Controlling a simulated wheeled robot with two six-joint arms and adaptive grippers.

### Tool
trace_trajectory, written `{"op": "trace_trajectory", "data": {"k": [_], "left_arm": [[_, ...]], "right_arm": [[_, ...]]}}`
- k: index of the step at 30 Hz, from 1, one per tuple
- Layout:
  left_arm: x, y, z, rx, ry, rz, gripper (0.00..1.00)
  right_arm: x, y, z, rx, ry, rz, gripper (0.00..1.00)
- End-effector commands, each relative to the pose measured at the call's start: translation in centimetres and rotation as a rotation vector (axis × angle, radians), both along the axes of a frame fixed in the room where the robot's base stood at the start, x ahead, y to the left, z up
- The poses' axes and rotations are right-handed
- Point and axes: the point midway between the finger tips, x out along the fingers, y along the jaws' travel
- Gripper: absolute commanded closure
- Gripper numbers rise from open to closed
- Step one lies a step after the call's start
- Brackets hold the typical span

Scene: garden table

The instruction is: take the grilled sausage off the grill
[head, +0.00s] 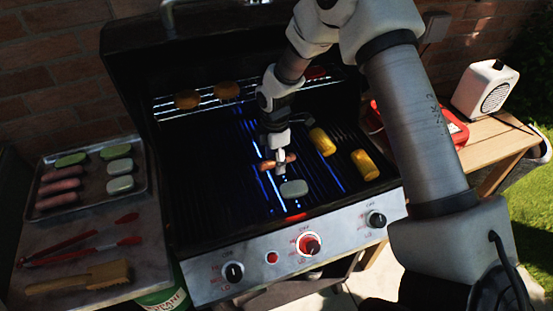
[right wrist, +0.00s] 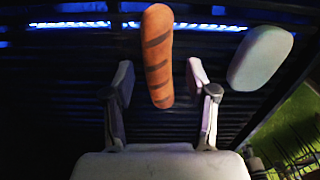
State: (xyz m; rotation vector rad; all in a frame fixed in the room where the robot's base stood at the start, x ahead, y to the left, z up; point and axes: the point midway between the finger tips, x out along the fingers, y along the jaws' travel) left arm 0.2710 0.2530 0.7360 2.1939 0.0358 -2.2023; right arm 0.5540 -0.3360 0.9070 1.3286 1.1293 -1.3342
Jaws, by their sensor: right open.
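The grilled sausage (right wrist: 158,60), brown with dark grill stripes, lies on the grill grate (head: 225,180). In the head view the sausage (head: 268,165) is partly hidden by my right gripper (head: 278,158). In the right wrist view my right gripper (right wrist: 162,95) is open, with one finger on each side of the sausage's near end. I see a gap between the sausage and each finger. Much of the sausage extends beyond the fingertips. My left gripper is not in view.
A pale oval piece (head: 294,188) lies close by on the grate; two yellow corn pieces (head: 322,142) lie to the right. Buns (head: 226,90) sit on the upper rack. A tray (head: 98,197) of raw food, tongs (head: 85,248) and a brush (head: 80,278) occupy the left shelf.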

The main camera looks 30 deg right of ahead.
Motion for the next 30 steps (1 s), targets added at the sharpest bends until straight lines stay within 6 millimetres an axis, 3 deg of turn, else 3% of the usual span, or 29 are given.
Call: {"op": "trace_trajectory", "data": {"k": [5, 10, 23, 30], "left_arm": [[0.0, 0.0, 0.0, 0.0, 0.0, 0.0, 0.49], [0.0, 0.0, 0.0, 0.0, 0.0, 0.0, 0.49], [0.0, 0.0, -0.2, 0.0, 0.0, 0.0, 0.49], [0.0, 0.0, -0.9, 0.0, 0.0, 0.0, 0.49]], "right_arm": [[0.0, 0.0, -0.1, 0.0, -0.001, 0.0, 0.43], [0.0, 0.0, -0.1, 0.0, -0.001, 0.0, 0.99], [0.0, 0.0, 0.1, 0.0, -0.001, 0.0, 1.0], [0.1, 0.0, 2.3, 0.0, -0.003, 0.001, 1.0]]}}
